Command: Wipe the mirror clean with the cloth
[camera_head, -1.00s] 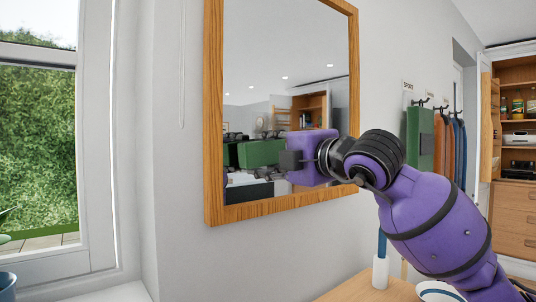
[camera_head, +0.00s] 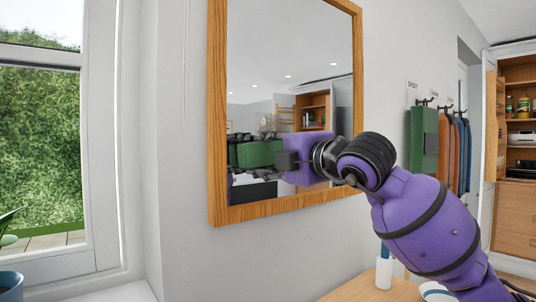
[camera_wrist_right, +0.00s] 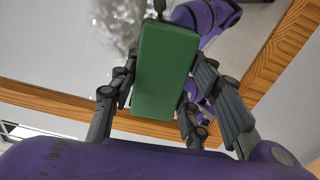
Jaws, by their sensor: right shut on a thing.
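The mirror (camera_head: 265,50) hangs on the wall in a wooden frame, left of centre in the head view. The cloth (camera_wrist_right: 165,72) looks like a green block in the right wrist view. My right gripper (camera_wrist_right: 162,88) is shut on it, with fingers on both sides. Its far end is towards the mirror; I cannot tell if it touches. A pale, speckled smudge (camera_wrist_right: 112,35) shows on the mirror left of the cloth. In the head view my right gripper (camera_head: 252,172) is at the lower part of the mirror, beside a green shape that may be a reflection. My left gripper is not in view.
A window (camera_head: 45,150) is at the left, with a potted plant (camera_head: 10,280) below. A wooden table (camera_head: 365,288) with a white holder (camera_head: 384,272) stands below my right arm. Clothes (camera_head: 445,150) hang on hooks and a cabinet (camera_head: 515,215) stands at the right.

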